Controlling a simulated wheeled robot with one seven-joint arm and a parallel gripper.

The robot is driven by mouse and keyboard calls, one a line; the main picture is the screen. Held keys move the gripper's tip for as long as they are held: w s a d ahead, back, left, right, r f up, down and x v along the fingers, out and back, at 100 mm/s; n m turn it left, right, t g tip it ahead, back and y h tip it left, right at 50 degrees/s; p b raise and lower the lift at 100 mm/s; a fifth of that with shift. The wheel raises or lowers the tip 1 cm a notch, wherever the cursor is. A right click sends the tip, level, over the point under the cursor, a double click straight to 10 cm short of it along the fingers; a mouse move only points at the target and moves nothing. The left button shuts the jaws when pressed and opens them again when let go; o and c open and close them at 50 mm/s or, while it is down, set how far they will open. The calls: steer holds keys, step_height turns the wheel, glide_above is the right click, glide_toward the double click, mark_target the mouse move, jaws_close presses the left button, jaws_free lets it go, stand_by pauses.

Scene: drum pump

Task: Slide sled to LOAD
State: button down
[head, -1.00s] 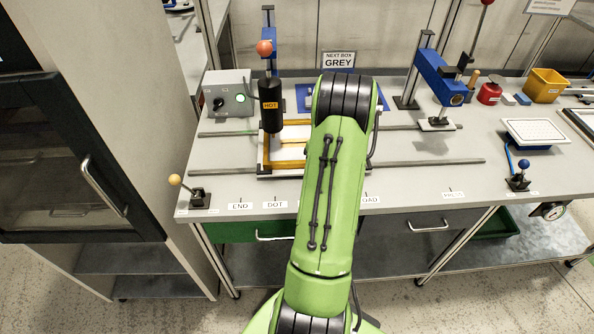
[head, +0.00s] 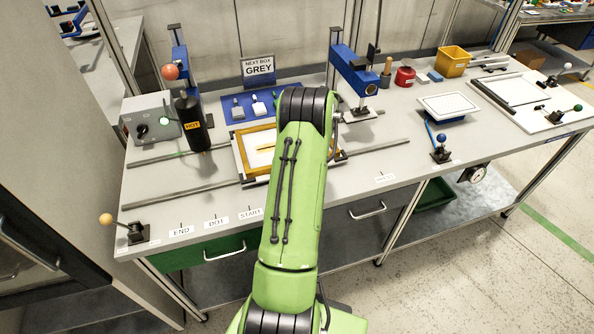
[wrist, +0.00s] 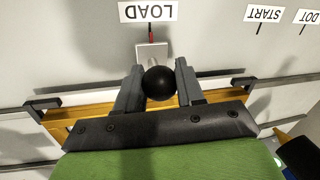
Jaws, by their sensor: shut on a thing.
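The sled, a white plate with a gold frame (head: 257,136), sits on two grey rails in the head view, to the right of the black HOT tool (head: 192,125). My arm covers its right part. In the wrist view its gold edge (wrist: 75,113) runs behind the fingers. My gripper (wrist: 158,68) is shut on the sled's black ball knob (wrist: 159,83). A red pointer (wrist: 150,34) on the sled's grey tab lines up with the LOAD label (wrist: 148,11). The gripper and the LOAD label are hidden behind my arm in the head view.
START (head: 250,213) and DOT (head: 215,221) labels lie along the bench's front edge. A blue stand (head: 354,75) stands behind the rails at right. A yellow-knobbed lever (head: 107,219) is at the left corner. The right stretch of rail is clear.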

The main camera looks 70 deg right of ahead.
steer(key=shift+w+d+r, duration=0.1)
steer(key=c, duration=0.7)
jaws_free()
steer(key=r+p, duration=0.1)
steer(key=r, duration=0.4)
steer(key=s+d+r+p, duration=0.1)
steer(key=r, duration=0.4)
steer(key=s+d+r+p, duration=0.1)
steer(key=r, duration=0.4)
steer(key=shift+d+r, duration=0.1)
steer(key=shift+r, duration=0.1)
